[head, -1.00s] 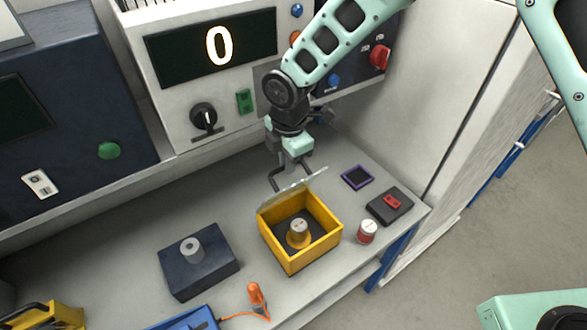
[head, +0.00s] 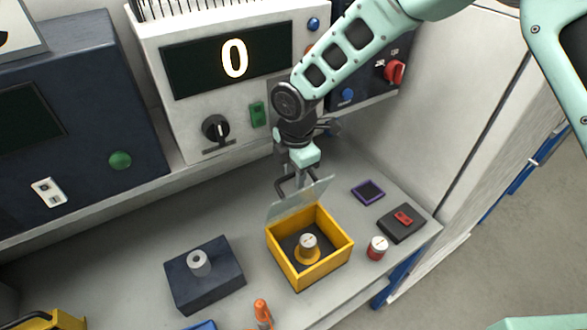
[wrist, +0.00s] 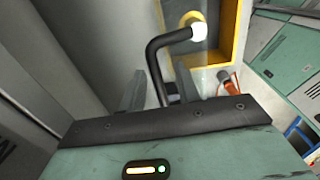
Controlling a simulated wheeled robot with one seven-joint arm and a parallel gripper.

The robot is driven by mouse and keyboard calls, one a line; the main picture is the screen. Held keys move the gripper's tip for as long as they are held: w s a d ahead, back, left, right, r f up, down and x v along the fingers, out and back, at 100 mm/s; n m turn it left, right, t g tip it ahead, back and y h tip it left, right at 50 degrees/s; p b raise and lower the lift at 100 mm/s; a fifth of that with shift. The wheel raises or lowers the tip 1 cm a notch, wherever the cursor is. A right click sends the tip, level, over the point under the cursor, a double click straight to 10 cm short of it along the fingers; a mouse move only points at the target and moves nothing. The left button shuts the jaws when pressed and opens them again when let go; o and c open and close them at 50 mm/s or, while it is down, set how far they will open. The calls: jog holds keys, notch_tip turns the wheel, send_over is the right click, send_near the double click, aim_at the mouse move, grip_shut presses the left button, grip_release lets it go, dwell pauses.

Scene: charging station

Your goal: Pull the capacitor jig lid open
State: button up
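The capacitor jig is a yellow open-topped box (head: 284,262) on the bench in the head view, with a capacitor (head: 308,246) standing inside. Its clear lid (head: 305,200) stands raised at the box's back edge. A black bent handle (head: 283,187) is on the lid. My gripper (head: 297,178) is at the handle, behind the box. In the wrist view the handle (wrist: 155,62) passes between my two fingers (wrist: 160,85), which stand apart with a gap visible; firm contact does not show. The box's yellow wall (wrist: 232,35) shows beyond.
A dark block with a grey cylinder (head: 204,275) stands left of the box. To the right are a red-and-white capacitor (head: 377,248), a purple-rimmed tray (head: 368,191) and a black box with a red switch (head: 402,223). An orange tool (head: 262,312) lies in front. The display panel (head: 215,60) rises behind.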

jog(key=shift+a+r, duration=0.1)
jog(key=shift+r, duration=0.2)
jog(key=shift+r, duration=0.3)
notch_tip(320, 180, up, 17)
jog(key=b, duration=0.4)
jog(key=shift+s+d+f, duration=0.2)
jog(key=shift+s+d, duration=0.1)
jog(key=shift+s, duration=0.1)
